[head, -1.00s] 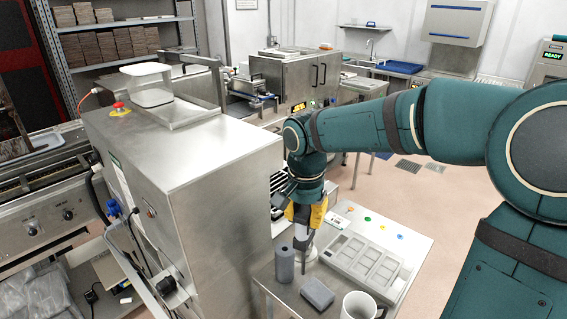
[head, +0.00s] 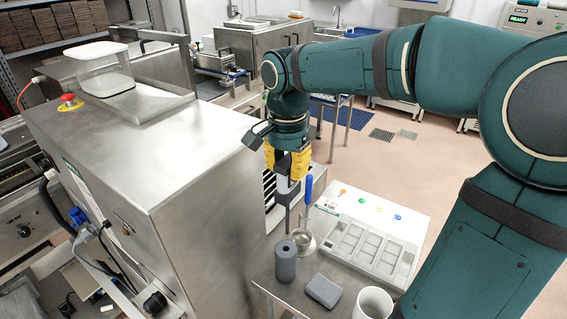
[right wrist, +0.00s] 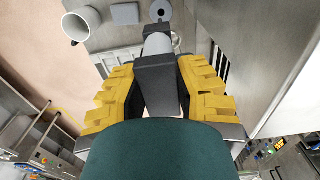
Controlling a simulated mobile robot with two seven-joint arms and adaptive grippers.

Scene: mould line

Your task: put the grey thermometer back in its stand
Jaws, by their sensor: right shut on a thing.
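My right gripper (head: 287,168) is shut on the grey thermometer (head: 284,196), which hangs roughly upright below the yellow fingers. In the right wrist view the gripper (right wrist: 157,88) has the thermometer (right wrist: 156,74) between its fingers. The grey round stand (head: 286,266), a short cylinder with a hole in its top, stands on the table. The thermometer's lower end appears just above the stand in the head view; the exact gap is unclear. The stand (right wrist: 162,11) shows at the top of the wrist view, partly behind the thermometer. My left gripper is out of view.
A blue-handled tool (head: 308,191) stands upright close by on the right, above a round metal base (head: 304,243). A grey block (head: 323,291), a white mug (head: 373,303) and a compartmented tray (head: 362,247) crowd the small table. A large steel machine (head: 150,190) stands left.

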